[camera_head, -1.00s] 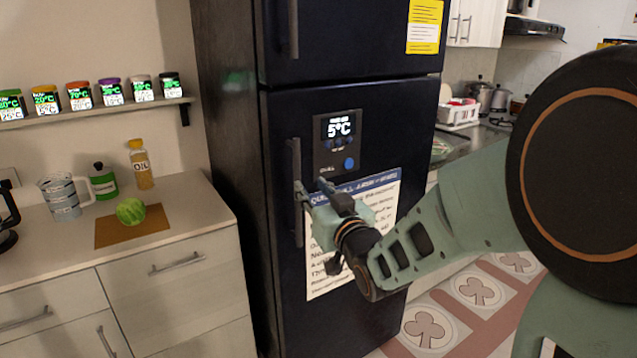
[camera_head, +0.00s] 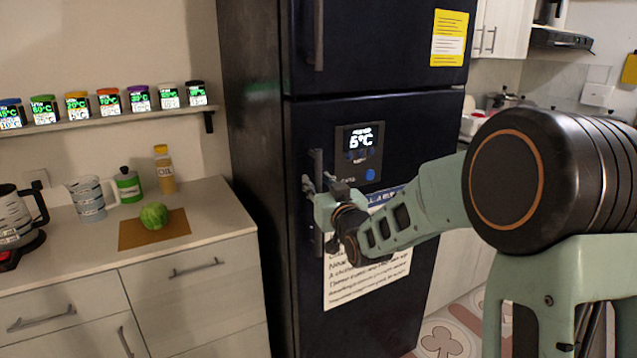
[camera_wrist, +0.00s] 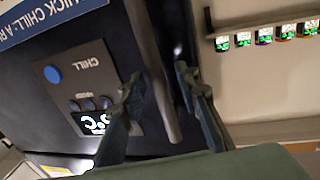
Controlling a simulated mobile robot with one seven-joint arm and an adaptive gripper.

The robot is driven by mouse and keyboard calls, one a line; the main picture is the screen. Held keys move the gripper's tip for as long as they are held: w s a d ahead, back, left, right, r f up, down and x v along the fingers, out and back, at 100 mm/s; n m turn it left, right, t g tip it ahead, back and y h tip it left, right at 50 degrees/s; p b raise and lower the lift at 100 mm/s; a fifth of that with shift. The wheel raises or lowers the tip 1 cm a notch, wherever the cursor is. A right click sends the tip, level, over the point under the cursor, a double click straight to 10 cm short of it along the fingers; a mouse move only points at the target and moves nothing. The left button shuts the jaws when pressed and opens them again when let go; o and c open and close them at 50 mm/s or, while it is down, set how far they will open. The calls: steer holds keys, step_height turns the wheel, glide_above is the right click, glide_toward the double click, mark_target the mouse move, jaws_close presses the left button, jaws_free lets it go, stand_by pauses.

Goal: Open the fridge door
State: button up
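The dark fridge (camera_head: 258,120) has a lower door (camera_head: 413,125) that looks closed, with a vertical bar handle (camera_head: 317,240) at its left edge. My gripper (camera_head: 320,185) is at the handle, around its upper half. In the wrist view, my gripper's fingers (camera_wrist: 157,85) stand apart, one on each side of the handle (camera_wrist: 158,60). They look open; a gap shows beside the handle, and firm contact cannot be told. A display (camera_head: 361,140) and blue button are to the right of the handle.
A counter (camera_head: 215,205) with an oil bottle (camera_head: 165,172), a green cabbage-like ball (camera_head: 154,215) and a kettle (camera_head: 18,220) stands left of the fridge. A shelf (camera_head: 130,119) of spice jars hangs above. A poster (camera_head: 365,285) is on the door.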

jaws_close()
steer(key=shift+s+d, duration=0.15)
steer(key=shift+d, duration=0.05)
stand_by(0.5)
